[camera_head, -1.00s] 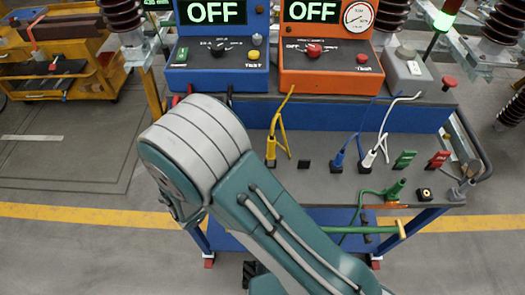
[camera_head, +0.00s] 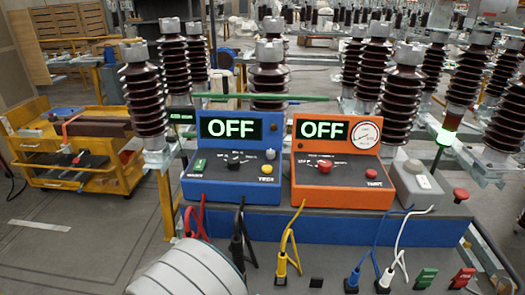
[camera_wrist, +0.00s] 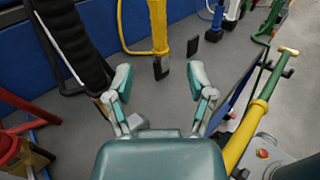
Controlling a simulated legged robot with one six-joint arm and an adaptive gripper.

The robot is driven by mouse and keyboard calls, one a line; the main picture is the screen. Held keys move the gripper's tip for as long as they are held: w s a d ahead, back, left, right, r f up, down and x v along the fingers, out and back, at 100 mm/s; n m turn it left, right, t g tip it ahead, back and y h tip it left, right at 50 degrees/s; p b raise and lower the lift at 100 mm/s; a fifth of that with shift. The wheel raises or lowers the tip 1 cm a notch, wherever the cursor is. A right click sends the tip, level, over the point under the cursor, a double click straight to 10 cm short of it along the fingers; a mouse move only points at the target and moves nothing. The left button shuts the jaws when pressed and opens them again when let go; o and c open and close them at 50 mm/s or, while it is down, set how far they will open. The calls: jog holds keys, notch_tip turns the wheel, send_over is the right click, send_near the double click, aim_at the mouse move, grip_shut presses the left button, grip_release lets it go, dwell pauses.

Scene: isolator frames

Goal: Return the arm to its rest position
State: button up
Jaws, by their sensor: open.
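My gripper (camera_wrist: 160,88) shows in the wrist view with its two teal fingers spread apart and nothing between them. It hangs over the grey bench top (camera_wrist: 185,65), with the yellow plug (camera_wrist: 160,40) just ahead of the fingertips. A black cable and plug (camera_wrist: 75,45) is to its left. In the head view only a grey-white rounded part of my arm (camera_head: 190,270) shows at the bottom edge; the gripper is out of that view.
A blue box (camera_head: 232,160) and an orange box (camera_head: 335,165) both read OFF. Red, black, yellow, blue and white leads stand along the bench. A green-handled rod with a yellow sleeve (camera_wrist: 240,135) is right of my gripper. Brown insulators (camera_head: 268,80) stand behind.

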jog(key=s+d+r+m+g+y, duration=0.2)
jog(key=d+r+m+g, duration=0.35)
jog(key=d+m, duration=0.2)
jog(key=s+d+r+m+g+y, duration=0.1)
jog(key=d+r+m+g+y, duration=0.1)
jog(key=d+r+m+g, duration=0.5)
jog(key=s+d+r+m+t+y, duration=0.6)
jog(key=m+y, duration=0.3)
jog(key=m, duration=0.3)
jog(key=shift+s+d+r, duration=0.5)
jog(key=shift+s+r, duration=0.05)
jog(key=shift+s, duration=0.35)
